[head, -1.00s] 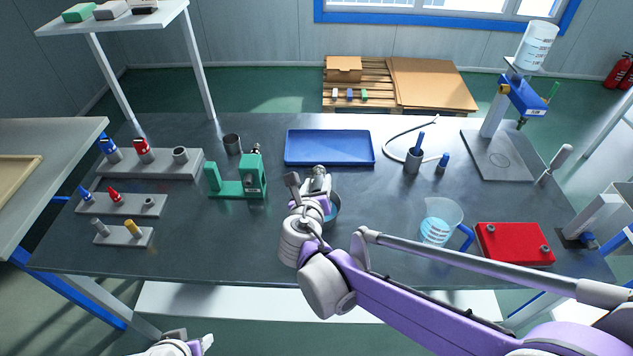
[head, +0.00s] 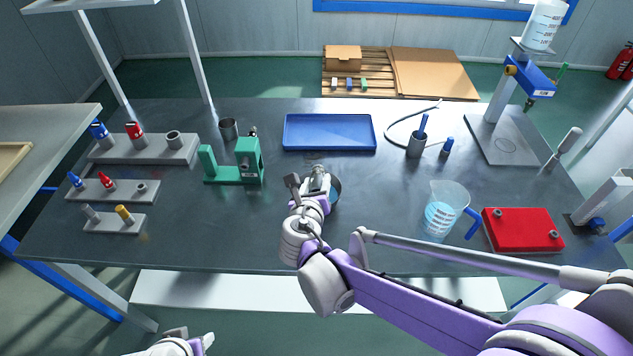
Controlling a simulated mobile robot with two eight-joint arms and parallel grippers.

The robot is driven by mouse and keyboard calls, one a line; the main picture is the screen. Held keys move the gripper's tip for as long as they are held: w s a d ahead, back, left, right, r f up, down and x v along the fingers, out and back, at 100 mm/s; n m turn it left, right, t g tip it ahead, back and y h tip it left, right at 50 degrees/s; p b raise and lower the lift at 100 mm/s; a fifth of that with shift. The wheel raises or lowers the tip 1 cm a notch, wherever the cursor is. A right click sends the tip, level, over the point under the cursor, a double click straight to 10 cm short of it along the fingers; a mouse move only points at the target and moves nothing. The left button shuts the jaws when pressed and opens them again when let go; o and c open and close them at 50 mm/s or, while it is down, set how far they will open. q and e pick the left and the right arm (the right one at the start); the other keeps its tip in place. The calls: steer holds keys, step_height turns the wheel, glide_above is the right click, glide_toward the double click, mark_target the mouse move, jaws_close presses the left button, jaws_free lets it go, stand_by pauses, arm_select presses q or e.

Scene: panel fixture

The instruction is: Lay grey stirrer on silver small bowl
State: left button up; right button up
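The silver small bowl (head: 335,190) stands on the dark bench near the middle, partly hidden behind my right gripper. My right gripper (head: 319,172) is over the bowl's left side as seen here. Its fingers are small and partly covered by my own wrist, so I cannot tell whether they are open or hold anything. I cannot make out the grey stirrer clearly; it may be hidden at the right gripper. My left gripper (head: 192,338) is at the bottom edge, in front of the bench and away from the bowl. Its finger state is unclear.
A blue tray (head: 329,132) lies behind the bowl. A green fixture (head: 236,166) stands to the left. A beaker (head: 444,212) with blue liquid and a red box (head: 523,230) are to the right. Grey holders (head: 112,190) line the left side. The bench front centre-left is clear.

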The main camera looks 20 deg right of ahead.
steer(key=o, duration=0.5)
steer(key=shift+s, duration=0.1)
steer(key=p+v, duration=0.1)
steer(key=v, duration=1)
steer(key=s+d+f+m+g+p, duration=0.2)
steer(key=s+d+m+g+p, duration=0.4)
steer(key=m, duration=0.8)
steer(key=s+m+y, duration=0.1)
steer(key=s+m, duration=0.2)
steer(key=m, duration=0.4)
steer(key=s+d+m+g+y+p, duration=0.1)
steer(key=s+m+y, duration=0.1)
steer(key=m, duration=0.5)
steer(key=s+m+y+p, duration=0.1)
steer(key=s+m+y, duration=0.1)
steer(key=s+m, duration=0.2)
steer(key=shift+s+d+r+m, duration=0.15)
steer(key=shift+d+m, duration=0.05)
steer(key=shift+m, duration=0.6)
steer(key=shift+s+d+r+m, duration=0.15)
steer(key=shift+d+m, duration=0.05)
steer(key=shift+m, duration=0.6)
